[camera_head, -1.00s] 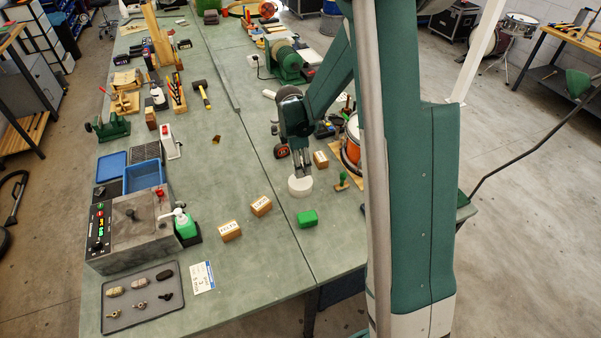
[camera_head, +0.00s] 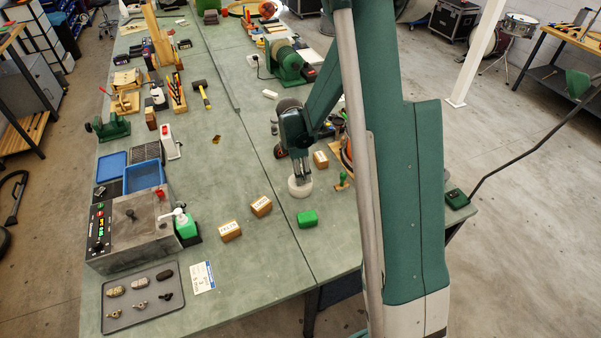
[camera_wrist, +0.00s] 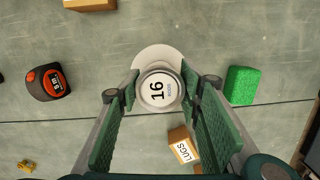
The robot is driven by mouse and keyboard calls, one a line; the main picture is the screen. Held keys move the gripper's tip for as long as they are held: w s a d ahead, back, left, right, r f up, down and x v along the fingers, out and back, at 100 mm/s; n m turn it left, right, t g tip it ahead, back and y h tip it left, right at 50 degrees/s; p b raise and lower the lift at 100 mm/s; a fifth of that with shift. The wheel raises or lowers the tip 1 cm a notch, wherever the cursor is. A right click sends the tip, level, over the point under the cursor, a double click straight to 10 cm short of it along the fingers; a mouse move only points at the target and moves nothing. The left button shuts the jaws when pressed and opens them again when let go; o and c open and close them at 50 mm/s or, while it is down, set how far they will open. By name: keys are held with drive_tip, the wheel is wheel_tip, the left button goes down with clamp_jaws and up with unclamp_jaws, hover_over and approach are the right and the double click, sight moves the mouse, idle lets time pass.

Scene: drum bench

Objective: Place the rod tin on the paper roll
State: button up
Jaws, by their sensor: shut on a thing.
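The rod tin (camera_wrist: 158,92) is a small round tin with a pale lid marked 16. It sits upright between the fingers of my gripper (camera_wrist: 161,88), which is shut on it. The paper roll (camera_wrist: 158,54) is a white disc under the tin in the wrist view, sticking out mostly past its upper side. In the head view the paper roll (camera_head: 299,190) stands on the bench with my gripper (camera_head: 302,178) right above it. The fingers hide the tin there, and I cannot tell whether tin and roll touch.
A green block (camera_head: 308,218) lies just in front of the roll. Wooden blocks (camera_head: 261,206) lie to the left, one marked LUGS (camera_wrist: 184,148) in the wrist view. A tape measure (camera_wrist: 49,82) and a green-handled stamp (camera_head: 342,180) are close by. The bench left of the roll is mostly clear.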

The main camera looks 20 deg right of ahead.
drive_tip(key=shift+f, duration=0.1)
drive_tip(key=o, duration=1)
wheel_tip(320, 180, up, 12)
drive_tip(key=a, duration=0.1)
drive_tip(key=shift+a, duration=0.2)
idle(0.3)
idle(0.4)
